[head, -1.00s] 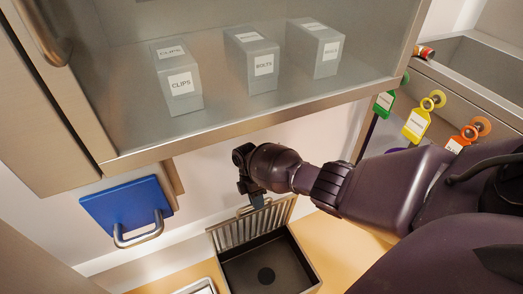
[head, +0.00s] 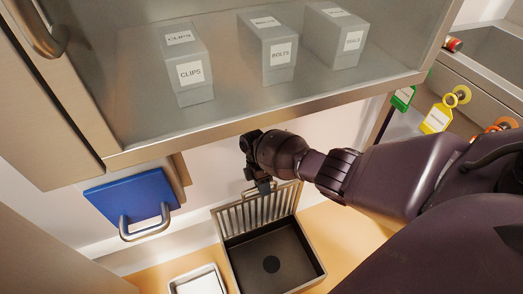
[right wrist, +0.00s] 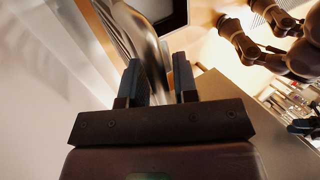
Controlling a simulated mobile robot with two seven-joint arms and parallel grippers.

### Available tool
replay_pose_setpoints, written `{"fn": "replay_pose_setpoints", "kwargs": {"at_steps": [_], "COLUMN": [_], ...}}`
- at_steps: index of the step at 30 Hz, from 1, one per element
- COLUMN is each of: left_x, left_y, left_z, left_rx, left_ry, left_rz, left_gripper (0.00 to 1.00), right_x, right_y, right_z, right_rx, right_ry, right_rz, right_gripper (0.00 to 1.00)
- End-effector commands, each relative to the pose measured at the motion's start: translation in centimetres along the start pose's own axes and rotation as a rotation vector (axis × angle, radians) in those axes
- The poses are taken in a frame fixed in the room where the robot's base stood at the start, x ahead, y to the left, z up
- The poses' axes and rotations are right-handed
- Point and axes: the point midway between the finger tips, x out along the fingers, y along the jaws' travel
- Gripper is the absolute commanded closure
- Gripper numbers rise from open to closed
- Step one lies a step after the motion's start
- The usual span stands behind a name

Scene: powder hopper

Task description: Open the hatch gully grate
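The grate (head: 256,211) is a slotted metal panel standing steeply raised along the back edge of the gully (head: 268,257). The gully is an open dark square basin with a round drain in its floor. My right gripper (head: 262,187) is at the grate's top edge, at its small handle (head: 249,192). Dark parts at that view's right edge may be my left gripper, too unclear to judge.
A glass-fronted cabinet with labelled boxes (head: 190,72) hangs above my right arm. A blue panel with a metal handle (head: 132,203) is at the left. A small white tray (head: 198,281) lies beside the gully. Coloured tags (head: 437,118) hang at the right.

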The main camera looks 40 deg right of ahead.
Motion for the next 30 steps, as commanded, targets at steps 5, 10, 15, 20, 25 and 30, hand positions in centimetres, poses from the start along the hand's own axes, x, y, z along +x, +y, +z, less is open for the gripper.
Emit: {"fn": "replay_pose_setpoints", "kwargs": {"at_steps": [5,10,15,20,25,30], "left_x": [0.0,0.0,-0.1,-0.2,-0.2,-0.3], "left_y": [0.0,0.0,-0.1,-0.2,-0.3,-0.3], "left_z": [0.1,-0.1,-0.4,-0.8,-0.7,-0.1], "left_rx": [0.000,0.001,-0.001,-0.008,-0.017,-0.025], "left_ry": [-0.001,0.002,0.008,0.015,0.010,-0.005], "left_rz": [0.000,-0.001,-0.002,-0.004,-0.004,-0.004], "left_gripper": [0.53,0.53,0.53,0.53,0.53,0.53], "right_x": [-0.3,-0.7,-1.6,-3.6,-6.3,-7.9], "right_y": [0.1,0.1,0.1,0.1,0.1,0.0], "right_z": [0.0,-0.1,-0.1,-0.1,-0.2,-0.1], "right_rx": [-0.001,-0.001,-0.002,-0.002,-0.002,-0.001], "right_ry": [0.001,0.003,0.003,0.004,0.004,0.003], "right_rz": [0.002,0.006,0.009,0.013,0.013,0.008], "right_gripper": [0.58,0.58,0.58,0.58,0.58,0.58]}}
